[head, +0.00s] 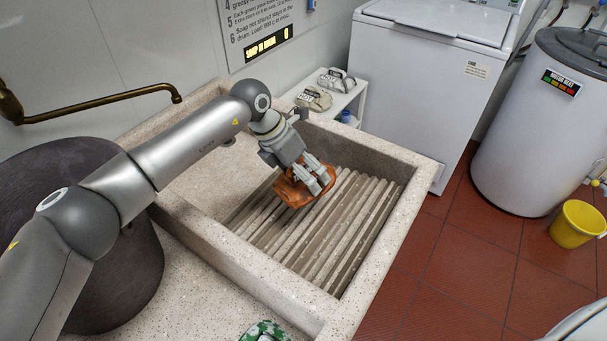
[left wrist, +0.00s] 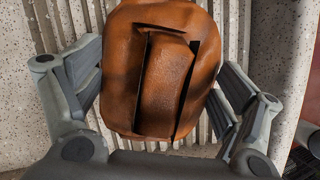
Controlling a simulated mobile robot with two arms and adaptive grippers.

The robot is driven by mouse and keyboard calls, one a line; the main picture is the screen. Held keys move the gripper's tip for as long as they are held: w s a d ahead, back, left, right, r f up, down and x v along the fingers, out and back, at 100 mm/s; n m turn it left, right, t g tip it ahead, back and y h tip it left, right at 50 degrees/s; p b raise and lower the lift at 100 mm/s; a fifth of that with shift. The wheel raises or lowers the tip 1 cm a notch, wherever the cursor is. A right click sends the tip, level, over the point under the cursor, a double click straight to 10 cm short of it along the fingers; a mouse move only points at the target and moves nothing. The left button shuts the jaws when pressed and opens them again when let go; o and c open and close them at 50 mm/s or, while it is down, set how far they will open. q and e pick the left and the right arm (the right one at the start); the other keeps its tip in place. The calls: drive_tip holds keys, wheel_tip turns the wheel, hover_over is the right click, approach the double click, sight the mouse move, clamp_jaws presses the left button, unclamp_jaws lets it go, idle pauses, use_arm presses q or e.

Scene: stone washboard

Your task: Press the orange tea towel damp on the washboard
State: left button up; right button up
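The orange tea towel (head: 292,190) is a bunched, leathery-looking bundle over the upper part of the ribbed washboard (head: 345,235) in the stone sink. My left gripper (head: 318,180) points down at it, with fingers over the towel. In the left wrist view, the towel (left wrist: 165,75) fills the space between the fingers, and its sides meet both of them. A raised fold with dark slits runs down its middle. The towel's underside is hidden, so I cannot tell whether it touches the ribs. My right gripper is not in view.
The stone sink's rim (head: 385,280) surrounds the washboard. A dark round tub (head: 105,265) and brass tap (head: 100,104) are at left. A white shelf (head: 345,103) with irons stands behind. A green-and-white item (head: 264,332) lies at the front. The lower washboard is clear.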

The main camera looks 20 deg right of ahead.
sight(315, 177)
use_arm(q)
drive_tip(key=c, duration=0.6)
drive_tip(key=shift+s+d+n+t+y+p, duration=0.15)
drive_tip(key=shift+s+d+n+p, duration=0.25)
drive_tip(key=shift+n+p, duration=0.2)
drive_tip(key=shift+s+d+n+t+y+p, duration=0.15)
drive_tip(key=shift+s+d+n+p, duration=0.1)
drive_tip(key=shift+s+n+p, duration=0.35)
drive_tip(key=shift+c, duration=0.2)
drive_tip(key=shift+s+d+n, duration=0.1)
drive_tip(key=shift+d+n, duration=0.2)
drive_tip(key=shift+n, duration=0.5)
drive_tip(key=shift+d+f+n+t+p, duration=0.1)
drive_tip(key=shift+f+n+t+p, duration=0.05)
drive_tip(key=shift+n+t+p, duration=0.15)
drive_tip(key=shift+s+d+f+b, duration=0.2)
drive_tip(key=shift+f+b, duration=0.35)
drive_tip(key=shift+f, duration=0.6)
drive_tip(key=shift+s+d+f+b, duration=0.15)
drive_tip(key=shift+f+b, duration=0.4)
drive_tip(key=shift+f, duration=0.65)
drive_tip(key=shift+s+d+f+b, duration=0.1)
drive_tip(key=shift+s+f+b, duration=0.15)
drive_tip(key=shift+f+b, duration=0.6)
drive_tip(key=shift+f, duration=0.6)
drive_tip(key=shift+s+f, duration=0.1)
drive_tip(key=shift+f, duration=0.2)
drive_tip(key=shift+s+f+b, duration=0.1)
drive_tip(key=shift+f+b, duration=0.3)
drive_tip(key=shift+b, duration=0.15)
